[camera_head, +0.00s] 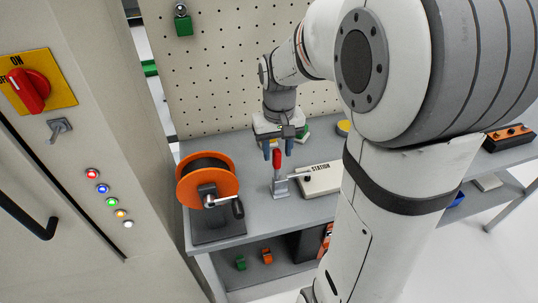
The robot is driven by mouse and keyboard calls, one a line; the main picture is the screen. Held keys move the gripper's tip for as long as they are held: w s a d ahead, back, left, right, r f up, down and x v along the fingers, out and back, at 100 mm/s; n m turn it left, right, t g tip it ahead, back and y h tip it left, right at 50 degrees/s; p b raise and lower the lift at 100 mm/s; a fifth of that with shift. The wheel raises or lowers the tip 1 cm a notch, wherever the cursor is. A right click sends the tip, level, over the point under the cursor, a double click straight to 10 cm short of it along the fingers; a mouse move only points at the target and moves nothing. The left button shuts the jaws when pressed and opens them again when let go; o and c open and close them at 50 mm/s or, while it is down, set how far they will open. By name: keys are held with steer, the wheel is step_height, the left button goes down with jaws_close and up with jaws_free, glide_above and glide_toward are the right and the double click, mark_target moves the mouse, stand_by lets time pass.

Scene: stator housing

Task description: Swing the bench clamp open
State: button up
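The bench clamp (280,186) stands on the grey workbench. It has a grey metal base and an upright lever with a red handle (277,158). A short grey arm with a dark tip reaches from it to the right, over the edge of a white block marked STATION (322,180). My gripper (277,152) points down just above and around the red handle. Its two blue-grey fingertips are apart, one to each side of the handle top. I cannot tell whether they touch it.
An orange reel with a crank (207,178) stands left of the clamp. A pegboard (230,75) rises behind the workbench (258,215). A yellow round item (344,128) lies behind the white block. A cabinet with a red switch (29,90) stands at the left.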

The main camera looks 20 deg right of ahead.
mark_target(277, 166)
steer(key=shift+f, duration=1.6)
steer(key=shift+c, duration=0.2)
jaws_close()
